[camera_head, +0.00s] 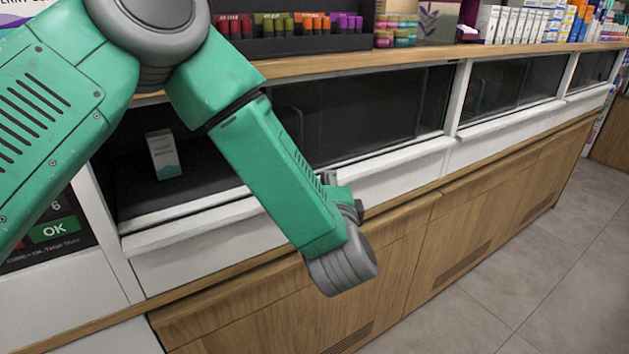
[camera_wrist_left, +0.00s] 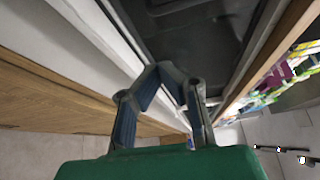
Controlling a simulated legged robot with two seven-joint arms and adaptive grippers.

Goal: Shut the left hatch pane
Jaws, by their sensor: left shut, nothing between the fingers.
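The left hatch is a long recessed opening in the white counter front. Its dark glass pane (camera_head: 400,112) covers the right part, and the left part stands open. A small white box (camera_head: 163,154) stands inside the open part. My left arm crosses in front of the hatch in the head view, and its gripper is mostly hidden behind the forearm and wrist. In the left wrist view the left gripper (camera_wrist_left: 160,72) is shut and empty, beside the white hatch ledge. I cannot tell whether it touches the pane. My right gripper is out of view.
The white ledge (camera_head: 405,150) runs below the hatch, above wooden cabinet doors (camera_head: 470,230). A wooden shelf (camera_head: 350,60) above carries cosmetics and boxes. Another hatch (camera_head: 510,85) lies to the right. A keypad panel (camera_head: 55,230) stands at left. The tiled floor (camera_head: 560,270) is clear.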

